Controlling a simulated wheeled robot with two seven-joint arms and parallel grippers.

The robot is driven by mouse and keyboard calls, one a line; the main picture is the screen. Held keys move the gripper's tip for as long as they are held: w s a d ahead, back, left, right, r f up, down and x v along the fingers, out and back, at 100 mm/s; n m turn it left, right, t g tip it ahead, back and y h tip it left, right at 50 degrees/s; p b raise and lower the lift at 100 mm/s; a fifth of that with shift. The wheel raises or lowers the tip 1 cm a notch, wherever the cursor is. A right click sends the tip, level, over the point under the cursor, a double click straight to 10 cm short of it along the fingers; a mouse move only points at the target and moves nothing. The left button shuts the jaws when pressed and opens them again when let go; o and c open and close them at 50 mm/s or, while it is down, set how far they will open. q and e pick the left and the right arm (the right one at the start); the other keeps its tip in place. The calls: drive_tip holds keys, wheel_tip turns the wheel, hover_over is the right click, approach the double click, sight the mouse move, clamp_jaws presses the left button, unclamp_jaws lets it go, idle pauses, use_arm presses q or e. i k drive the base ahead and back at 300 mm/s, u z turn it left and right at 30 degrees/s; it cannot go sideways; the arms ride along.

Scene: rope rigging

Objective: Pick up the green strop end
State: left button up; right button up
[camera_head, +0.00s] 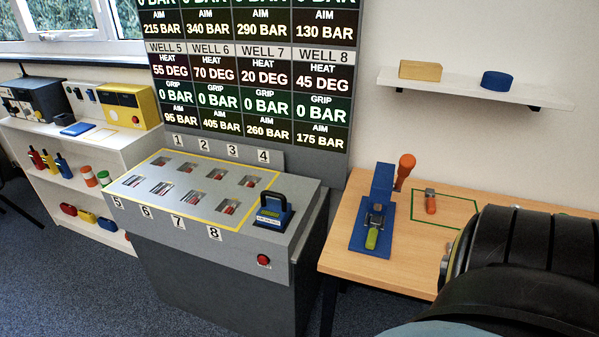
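A small green piece (372,238), which looks like the green strop end, is at the front of a blue stand (381,184) on the wooden table. A grey metal part (376,214) sits directly behind it; I cannot tell whether the two are joined. The blue stand has an upright block and a flat base, with an orange-knobbed lever (405,168) at its right. My black right arm fills the lower right corner and covers part of the table. Neither gripper shows in this view.
An orange piece with a grey end (431,203) lies inside a green outline on the table (405,262). A grey console (200,190) with a blue-and-black handled block (273,211) stands to the left. A wall shelf (480,92) is above.

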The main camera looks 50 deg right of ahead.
sight(376, 221)
drive_tip(key=u, duration=1.5)
drive_tip(key=k, duration=1.6)
drive_tip(key=z, duration=1.4)
